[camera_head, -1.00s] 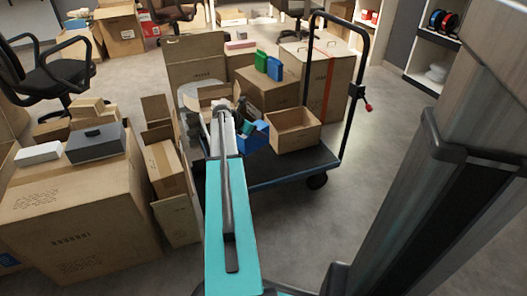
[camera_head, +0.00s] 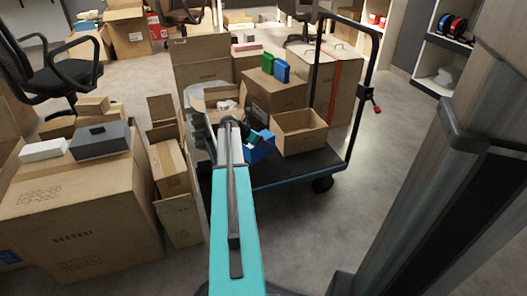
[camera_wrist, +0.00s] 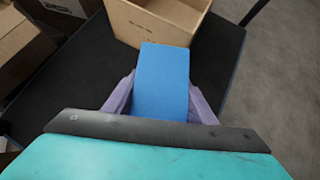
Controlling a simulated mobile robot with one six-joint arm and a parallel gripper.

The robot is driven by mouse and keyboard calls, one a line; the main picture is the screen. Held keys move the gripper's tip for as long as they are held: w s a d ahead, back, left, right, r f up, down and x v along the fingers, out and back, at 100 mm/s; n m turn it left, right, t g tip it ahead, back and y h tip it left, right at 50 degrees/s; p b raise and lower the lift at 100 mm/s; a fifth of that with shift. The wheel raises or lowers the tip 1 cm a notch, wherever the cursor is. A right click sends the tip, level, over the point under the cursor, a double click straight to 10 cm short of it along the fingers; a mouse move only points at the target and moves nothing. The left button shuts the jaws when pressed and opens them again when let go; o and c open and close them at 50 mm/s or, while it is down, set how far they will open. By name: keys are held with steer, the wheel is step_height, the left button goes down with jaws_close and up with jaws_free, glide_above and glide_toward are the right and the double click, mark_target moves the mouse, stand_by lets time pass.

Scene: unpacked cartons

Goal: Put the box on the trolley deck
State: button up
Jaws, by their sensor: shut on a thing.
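A blue box (camera_wrist: 162,78) is between the two pale purple fingers of my gripper (camera_wrist: 160,103) in the wrist view. My gripper is shut on it. In the head view the blue box (camera_head: 262,148) shows partly behind my arm, over the near part of the trolley deck. The dark trolley deck (camera_head: 305,168) has a blue edge and also shows around the box in the wrist view (camera_wrist: 75,82). I cannot tell whether the box touches the deck.
An open, empty carton (camera_head: 299,133) stands on the deck just beyond the blue box. Behind it a brown carton (camera_head: 272,97) bears a green and a blue box. The trolley handle (camera_head: 362,90) rises at the right.

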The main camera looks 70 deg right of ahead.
mark_target(262, 150)
steer(key=shift+f+b, duration=1.35)
steer(key=shift+f, duration=1.1)
steer(key=o, duration=1.4)
steer(key=shift+f, duration=0.15)
steer(key=shift+a+r, duration=0.1)
steer(key=shift+r, duration=0.15)
steer(key=p+v, duration=0.5)
steer(key=v, duration=0.6)
steer(key=shift+w+a+r, duration=0.2)
steer(key=shift+r, duration=0.05)
